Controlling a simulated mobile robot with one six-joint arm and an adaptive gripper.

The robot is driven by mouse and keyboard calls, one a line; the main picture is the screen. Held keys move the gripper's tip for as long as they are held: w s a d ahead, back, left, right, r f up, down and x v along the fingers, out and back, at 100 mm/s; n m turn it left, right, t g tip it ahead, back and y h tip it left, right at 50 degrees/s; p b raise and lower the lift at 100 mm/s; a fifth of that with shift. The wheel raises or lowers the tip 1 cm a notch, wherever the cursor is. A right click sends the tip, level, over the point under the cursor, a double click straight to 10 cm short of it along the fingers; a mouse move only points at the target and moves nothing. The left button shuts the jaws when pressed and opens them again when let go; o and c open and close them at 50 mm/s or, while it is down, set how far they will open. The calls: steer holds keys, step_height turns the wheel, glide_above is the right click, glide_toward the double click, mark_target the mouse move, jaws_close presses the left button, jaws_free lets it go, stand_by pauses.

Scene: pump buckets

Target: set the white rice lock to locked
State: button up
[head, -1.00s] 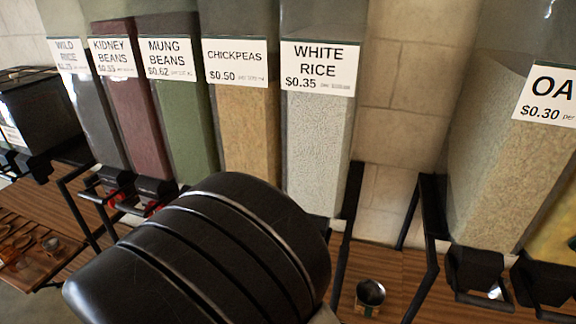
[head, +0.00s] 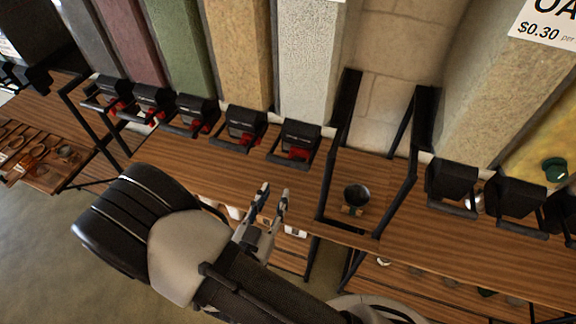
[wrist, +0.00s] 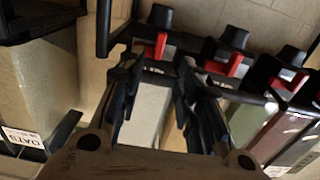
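The white rice bin (head: 308,60) stands at the upper middle of the head view, its label almost wholly cut off. Below it is a black dispenser (head: 300,134) with a bar handle and a red lock (head: 299,153) under it. My gripper (head: 273,196) is open and empty, in front of and below this dispenser, apart from it. In the wrist view, the pale rice bin (wrist: 148,112) shows between my open fingers, and the red lock (wrist: 160,46) lies just beyond the fingertips. I cannot tell the lock's setting.
The chickpeas dispenser (head: 242,124) and others stand close by on the left. A black frame (head: 328,165) and a small dark cup (head: 357,195) are on the right, before the oats bin (head: 490,95).

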steer(key=x, duration=1)
steer(key=shift+w+p, duration=0.25)
steer(key=shift+p, duration=0.1)
steer(key=shift+c, duration=0.6)
jaws_close()
